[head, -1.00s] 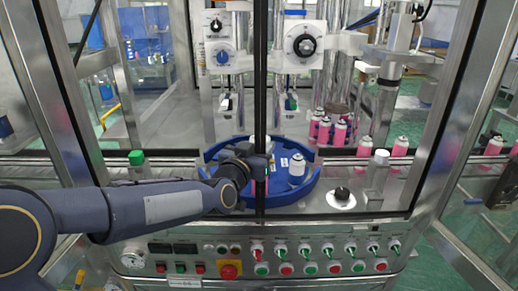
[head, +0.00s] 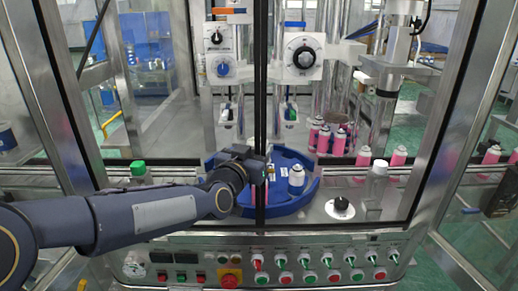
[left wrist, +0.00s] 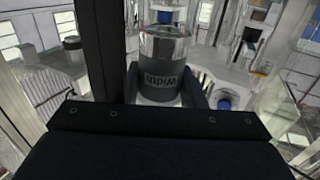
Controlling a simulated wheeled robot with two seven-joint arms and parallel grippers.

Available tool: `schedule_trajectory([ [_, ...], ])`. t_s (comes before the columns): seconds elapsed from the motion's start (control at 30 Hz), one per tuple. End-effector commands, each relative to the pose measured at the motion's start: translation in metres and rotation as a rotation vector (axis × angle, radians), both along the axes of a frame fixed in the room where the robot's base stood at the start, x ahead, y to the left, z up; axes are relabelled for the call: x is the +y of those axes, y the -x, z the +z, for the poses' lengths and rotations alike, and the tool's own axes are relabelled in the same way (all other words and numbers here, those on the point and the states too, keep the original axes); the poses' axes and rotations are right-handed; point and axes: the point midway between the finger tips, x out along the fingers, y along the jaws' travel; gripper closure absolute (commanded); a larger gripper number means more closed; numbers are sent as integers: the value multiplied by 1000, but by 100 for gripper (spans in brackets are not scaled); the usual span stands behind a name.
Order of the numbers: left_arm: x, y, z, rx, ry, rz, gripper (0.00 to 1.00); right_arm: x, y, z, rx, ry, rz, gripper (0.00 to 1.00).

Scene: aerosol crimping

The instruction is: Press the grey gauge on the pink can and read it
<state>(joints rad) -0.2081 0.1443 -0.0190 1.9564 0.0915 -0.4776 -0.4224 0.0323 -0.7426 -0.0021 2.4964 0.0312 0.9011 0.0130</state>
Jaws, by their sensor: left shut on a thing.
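My left gripper (head: 264,170) reaches in from the left, over the blue round tray (head: 292,210) inside the machine. In the left wrist view it is shut on the grey gauge (left wrist: 160,82), a dark grey upright cylinder with pale lettering and a shiny top. In the head view the gripper and a dark vertical frame bar hide most of the gauge. My right gripper is not in view.
A white can (head: 296,180) stands on the tray just right of my gripper. The dark vertical bar (head: 261,100) is close to the gripper. A green-capped post (head: 138,170) and a black knob (head: 341,205) flank the tray. A control panel (head: 280,262) runs along the front.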

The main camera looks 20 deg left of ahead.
Motion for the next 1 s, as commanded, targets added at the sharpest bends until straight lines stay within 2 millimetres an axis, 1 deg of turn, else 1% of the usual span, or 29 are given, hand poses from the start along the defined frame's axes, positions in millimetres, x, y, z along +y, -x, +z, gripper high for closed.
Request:
schedule_trajectory([
  [0.03,1,7,1,-4,1,0,94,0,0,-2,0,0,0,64],
  [0.33,7,43,1,-4,1,0,94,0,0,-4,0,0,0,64],
  [1.0,20,123,2,-4,1,1,94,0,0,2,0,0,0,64],
])
